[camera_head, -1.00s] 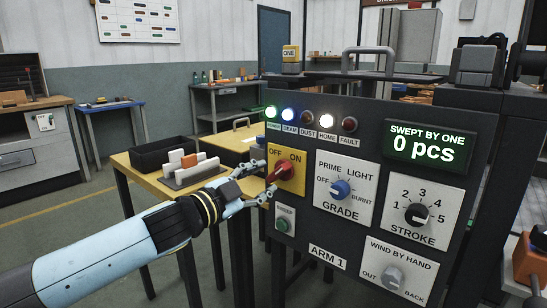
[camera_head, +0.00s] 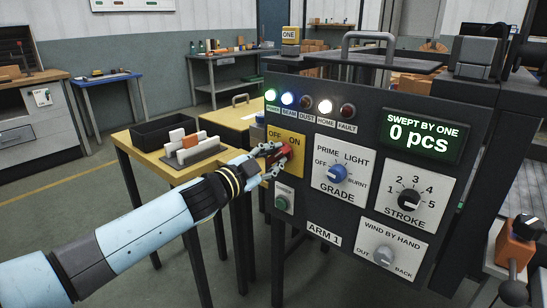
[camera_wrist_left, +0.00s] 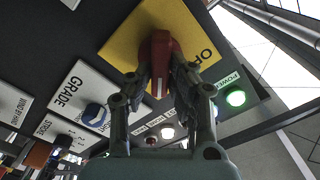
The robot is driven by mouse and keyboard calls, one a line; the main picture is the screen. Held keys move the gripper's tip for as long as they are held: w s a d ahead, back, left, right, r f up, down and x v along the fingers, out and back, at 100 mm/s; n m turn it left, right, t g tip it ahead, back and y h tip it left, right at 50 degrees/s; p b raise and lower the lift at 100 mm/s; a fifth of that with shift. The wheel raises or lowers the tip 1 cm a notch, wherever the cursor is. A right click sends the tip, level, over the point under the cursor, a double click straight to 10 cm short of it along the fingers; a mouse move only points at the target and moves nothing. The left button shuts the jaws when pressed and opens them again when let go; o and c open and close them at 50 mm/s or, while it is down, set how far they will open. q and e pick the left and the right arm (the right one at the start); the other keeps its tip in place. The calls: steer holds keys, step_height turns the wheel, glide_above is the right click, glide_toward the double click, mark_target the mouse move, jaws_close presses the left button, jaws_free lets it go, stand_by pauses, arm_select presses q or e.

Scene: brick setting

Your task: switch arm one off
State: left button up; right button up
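The red switch knob (camera_head: 281,157) sits on the yellow OFF/ON plate (camera_head: 291,166) at the left of the dark ARM 1 panel (camera_head: 325,213). In the head view my left gripper (camera_head: 276,158) is at the knob and partly covers it. In the left wrist view its two fingers (camera_wrist_left: 160,84) lie along both sides of the red knob (camera_wrist_left: 159,50) and appear closed on it. The knob seems to point up and to the right, towards ON, but the fingers hide part of it. The green POWER lamp (camera_head: 270,95) is lit. My right gripper is not in view.
The GRADE dial (camera_head: 337,173) and a green SWEEP button (camera_head: 282,203) are close to the switch. The display (camera_head: 424,135) reads 0 pcs. A yellow table (camera_head: 143,157) with a black tray (camera_head: 163,130) and several upright blocks stands left, behind my arm.

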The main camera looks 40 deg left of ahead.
arm_select(q)
jaws_close()
steer(key=n+p, duration=0.3)
steer(key=n, duration=0.1)
steer(key=shift+a+r, duration=0.1)
steer(key=shift+r, duration=0.15)
steer(key=n+p, duration=0.5)
steer(key=shift+a+n, duration=0.1)
steer(key=shift+n, duration=0.2)
steer(key=shift+a+f+n+p, duration=0.15)
steer(key=shift+n+p, duration=0.75)
steer(key=shift+n, duration=1.2)
steer(key=shift+a+f+n+p, duration=0.1)
steer(key=shift+n+p, duration=0.75)
steer(key=shift+n, duration=1.25)
